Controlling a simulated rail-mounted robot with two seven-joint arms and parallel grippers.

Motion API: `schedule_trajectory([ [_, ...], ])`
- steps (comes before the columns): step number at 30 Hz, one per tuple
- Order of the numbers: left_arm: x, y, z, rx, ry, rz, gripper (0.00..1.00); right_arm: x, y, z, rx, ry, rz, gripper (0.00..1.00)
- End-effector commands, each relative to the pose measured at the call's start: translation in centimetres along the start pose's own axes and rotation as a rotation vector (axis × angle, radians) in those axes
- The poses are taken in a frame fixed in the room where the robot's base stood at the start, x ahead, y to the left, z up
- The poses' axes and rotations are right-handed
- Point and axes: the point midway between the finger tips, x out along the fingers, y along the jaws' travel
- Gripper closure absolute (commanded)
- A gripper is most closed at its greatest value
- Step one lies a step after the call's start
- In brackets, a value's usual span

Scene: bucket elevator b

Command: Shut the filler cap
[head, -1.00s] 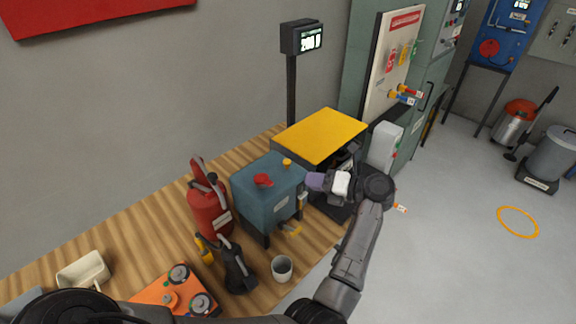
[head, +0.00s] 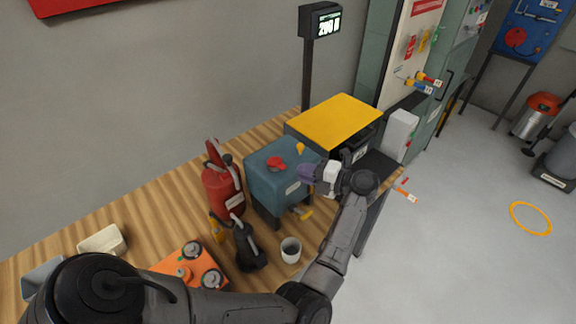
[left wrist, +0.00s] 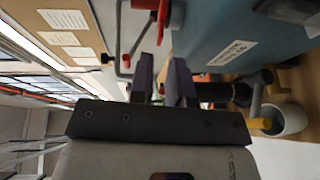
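The blue tank (head: 270,190) stands on the wooden bench. A red cap-like part (head: 276,163) sits on its top, and a small yellow part (head: 300,149) stands at its top back right edge. I cannot tell whether the cap is fully seated. My left gripper (head: 306,173) is at the tank's right side, near the height of its top, with its purple fingers pointing left. In the left wrist view the fingers (left wrist: 164,82) are parted with nothing between them, beside the blue tank (left wrist: 225,25). My right gripper is not in view.
A red extinguisher (head: 222,192), a black can (head: 248,247), a white mug (head: 290,250) and an orange plate (head: 188,270) stand left and in front of the tank. A yellow-topped unit (head: 335,122) stands right behind it. A yellow tap (head: 305,213) sticks out from the tank's front.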

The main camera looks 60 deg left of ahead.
Motion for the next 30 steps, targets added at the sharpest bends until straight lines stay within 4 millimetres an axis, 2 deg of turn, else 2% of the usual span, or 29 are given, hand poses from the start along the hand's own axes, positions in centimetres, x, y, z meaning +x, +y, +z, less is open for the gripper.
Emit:
schedule_trajectory([
  [1, 1.0, 0.2, 0.0, -0.001, 0.002, 0.002, 0.83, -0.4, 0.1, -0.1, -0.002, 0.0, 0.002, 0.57],
  [6, 3.3, 0.1, 0.0, -0.001, 0.001, 0.002, 0.83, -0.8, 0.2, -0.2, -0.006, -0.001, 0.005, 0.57],
  [12, 5.0, 0.1, 0.0, -0.001, 0.001, 0.0, 0.83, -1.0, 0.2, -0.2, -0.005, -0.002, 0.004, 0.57],
  [25, 5.5, 0.0, 0.0, -0.001, 0.0, 0.0, 0.83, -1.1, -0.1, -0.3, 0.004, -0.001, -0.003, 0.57],
  [30, 5.5, 0.0, 0.0, -0.001, 0.0, 0.0, 0.98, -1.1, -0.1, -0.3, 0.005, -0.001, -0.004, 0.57],
])
